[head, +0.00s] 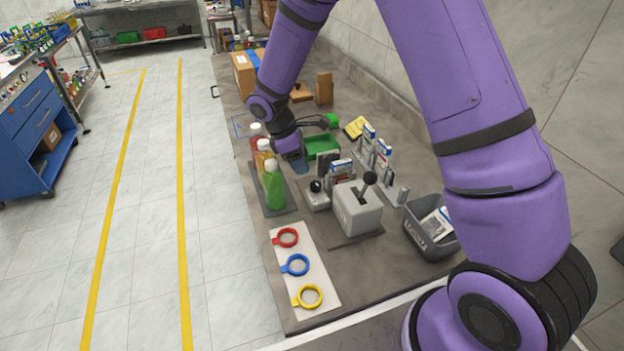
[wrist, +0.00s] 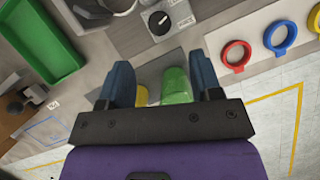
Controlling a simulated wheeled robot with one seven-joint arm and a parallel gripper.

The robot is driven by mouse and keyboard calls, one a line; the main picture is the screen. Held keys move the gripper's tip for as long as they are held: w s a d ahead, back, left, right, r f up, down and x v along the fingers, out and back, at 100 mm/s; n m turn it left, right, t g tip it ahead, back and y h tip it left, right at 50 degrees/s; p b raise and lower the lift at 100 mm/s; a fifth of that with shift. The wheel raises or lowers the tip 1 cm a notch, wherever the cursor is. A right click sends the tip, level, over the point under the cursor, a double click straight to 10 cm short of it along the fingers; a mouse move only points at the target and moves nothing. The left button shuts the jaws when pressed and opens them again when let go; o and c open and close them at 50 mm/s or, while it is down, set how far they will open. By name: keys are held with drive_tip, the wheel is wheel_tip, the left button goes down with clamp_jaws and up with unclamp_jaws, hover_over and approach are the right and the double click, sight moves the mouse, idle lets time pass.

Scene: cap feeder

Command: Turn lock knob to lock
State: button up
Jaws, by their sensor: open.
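A small grey box (head: 319,202) with a round black knob (head: 317,187) on top stands on the bench, right of the bottles. In the wrist view a dark round knob (wrist: 159,21) on a pale plate shows at the top; it seems to be the same one. Its turned position is too small to read. My gripper (wrist: 162,78) is open, with nothing held between its blue fingers. In the head view it hangs low over the bench, beyond the box and beside the bottles. The green bottle (wrist: 177,86) and a yellow one (wrist: 141,96) show behind the finger gap.
Capped bottles (head: 274,188) stand close left of my gripper. A green tray (head: 321,145) lies beyond it. A larger grey box (head: 357,210) with a black lever (head: 367,182) and a grey bin (head: 430,238) stand nearer. Red, blue and yellow rings (head: 295,265) lie on a white mat.

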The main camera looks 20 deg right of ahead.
sight(314, 183)
drive_tip(key=x, duration=0.9)
